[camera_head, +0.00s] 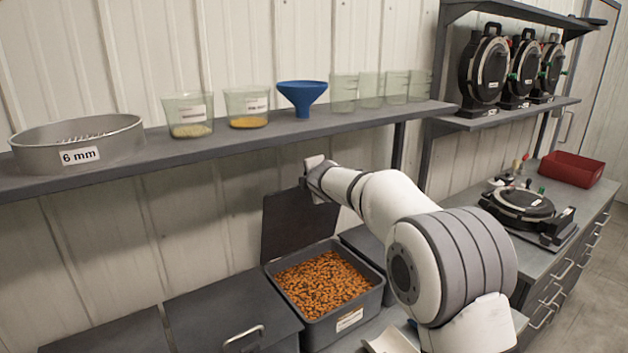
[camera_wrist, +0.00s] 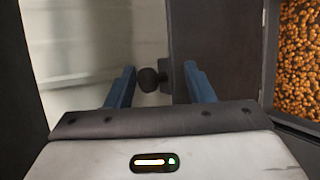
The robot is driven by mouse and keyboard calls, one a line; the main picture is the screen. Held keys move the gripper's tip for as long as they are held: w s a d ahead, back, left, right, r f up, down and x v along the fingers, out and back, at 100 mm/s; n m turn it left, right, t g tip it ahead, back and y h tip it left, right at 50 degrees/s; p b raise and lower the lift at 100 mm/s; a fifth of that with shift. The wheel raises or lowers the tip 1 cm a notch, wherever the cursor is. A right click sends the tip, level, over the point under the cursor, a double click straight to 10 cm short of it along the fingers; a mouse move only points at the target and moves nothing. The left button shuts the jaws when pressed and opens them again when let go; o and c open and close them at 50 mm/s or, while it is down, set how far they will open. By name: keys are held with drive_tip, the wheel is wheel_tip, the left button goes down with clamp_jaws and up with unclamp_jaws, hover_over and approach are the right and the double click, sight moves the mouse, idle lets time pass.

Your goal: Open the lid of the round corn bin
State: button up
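An open grey rectangular bin (camera_head: 362,304) in the head view holds orange-brown grains (camera_head: 323,282). Its label is too small to read. Its dark lid (camera_head: 290,226) stands raised at the back, close to upright. The lid (camera_wrist: 212,40) also shows in the wrist view, with the grains (camera_wrist: 298,60) at the right. My gripper (camera_wrist: 160,76) is at the lid's edge, its two blue fingers apart. A dark round knob (camera_wrist: 148,80) on the lid sits between the fingers, with a visible gap at the left finger. In the head view my wrist hides the fingers.
A closed bin (camera_head: 225,315) with a handle stands left of the open one; another lid (camera_head: 365,245) shows behind my arm. A shelf (camera_head: 230,140) above holds a sieve (camera_head: 78,143), beakers and a blue funnel (camera_head: 302,95). A counter with a red tray (camera_head: 571,169) is right.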

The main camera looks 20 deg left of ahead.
drive_tip(key=b+v, duration=0.2)
drive_tip(key=v, duration=0.5)
drive_tip(key=shift+s+r, duration=0.2)
drive_tip(key=shift+s, duration=0.05)
drive_tip(key=shift+d, duration=0.1)
drive_tip(key=s+d+f+m+g+h, duration=0.1)
drive_tip(key=s+d+m+h, duration=0.2)
drive_tip(key=d, duration=0.7)
drive_tip(key=s+d+f+m+h, duration=0.1)
drive_tip(key=s+d+m, duration=0.3)
drive_tip(key=d, duration=0.5)
drive_tip(key=s+d+f+m+g+h, duration=0.1)
drive_tip(key=s+d+m+h, duration=0.1)
drive_tip(key=d+m, duration=0.6)
drive_tip(key=s+d+f+m+g, duration=0.2)
drive_tip(key=s+d+f+m, duration=0.1)
drive_tip(key=s, duration=0.6)
drive_tip(key=s+d+f+m+g, duration=0.2)
drive_tip(key=s+d+f+m, duration=0.2)
drive_tip(key=s+d, duration=0.4)
drive_tip(key=s+d+f+m+g+h+b, duration=0.1)
drive_tip(key=s+d+f+m, duration=0.3)
drive_tip(key=s, duration=0.6)
drive_tip(key=shift+d+f+g, duration=0.6)
drive_tip(key=shift+d+f, duration=0.1)
drive_tip(key=shift+d, duration=0.25)
